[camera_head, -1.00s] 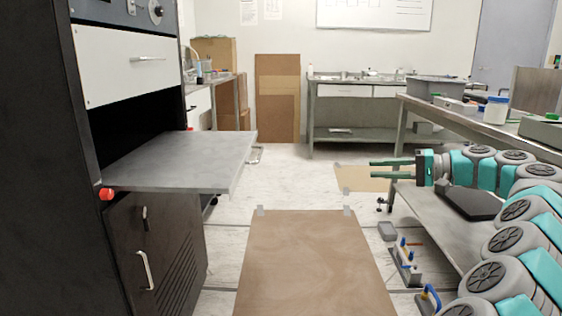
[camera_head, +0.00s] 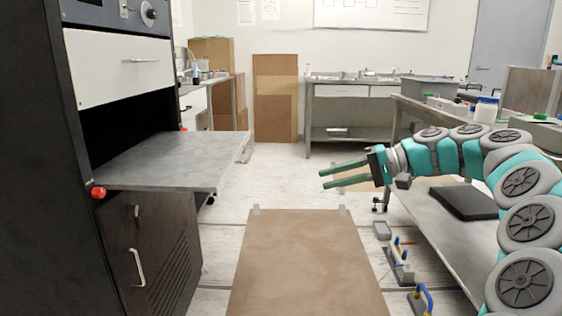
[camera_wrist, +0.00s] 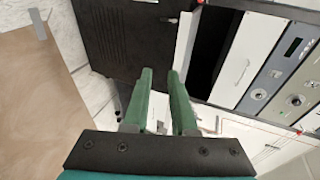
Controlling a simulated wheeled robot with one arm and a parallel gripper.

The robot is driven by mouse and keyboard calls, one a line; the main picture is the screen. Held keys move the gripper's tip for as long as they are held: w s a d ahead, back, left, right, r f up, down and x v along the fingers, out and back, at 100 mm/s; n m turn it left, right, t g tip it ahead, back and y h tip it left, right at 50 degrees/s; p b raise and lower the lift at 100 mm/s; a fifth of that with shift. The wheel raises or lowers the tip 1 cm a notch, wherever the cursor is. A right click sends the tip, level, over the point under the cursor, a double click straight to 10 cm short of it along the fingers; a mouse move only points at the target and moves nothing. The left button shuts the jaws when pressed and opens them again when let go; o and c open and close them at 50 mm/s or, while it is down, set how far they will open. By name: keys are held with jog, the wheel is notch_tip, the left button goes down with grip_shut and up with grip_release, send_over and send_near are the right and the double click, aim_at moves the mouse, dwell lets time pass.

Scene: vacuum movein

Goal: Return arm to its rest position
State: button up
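My gripper (camera_head: 326,178) is at the right of the head view, held in the air with its two green fingers pointing left toward the machine. The fingers are apart with nothing between them. In the wrist view my gripper (camera_wrist: 160,75) also shows open and empty, with the black machine beyond its tips. My arm reaches in from the right edge of the head view, bent in several teal and grey segments.
A black machine (camera_head: 150,250) with a lowered grey door (camera_head: 165,160) stands at left. A brown board (camera_head: 305,265) lies on the floor. Small clamp-like tools (camera_head: 398,262) lie right of it. A bench (camera_head: 430,215) stands at right. Open floor lies beyond.

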jog(key=s+a+f+n+g+h, duration=0.1)
jog(key=s+a+f+g+h, duration=0.3)
jog(key=s, duration=0.6)
jog(key=s+a+f+n+h, duration=0.15)
jog(key=s+a+f, duration=0.4)
jog(key=s, duration=0.55)
jog(key=s+d+f+h, duration=0.4)
jog(key=s+d+f, duration=0.2)
jog(key=s, duration=0.4)
jog(key=s+d+f+h+p, duration=0.1)
jog(key=s+d+f+h, duration=0.3)
jog(key=s+d+f, duration=0.3)
jog(key=s, duration=0.2)
jog(key=shift+s+f+m+p, duration=0.3)
jog(key=shift+s+m, duration=0.05)
jog(key=shift+s, duration=0.05)
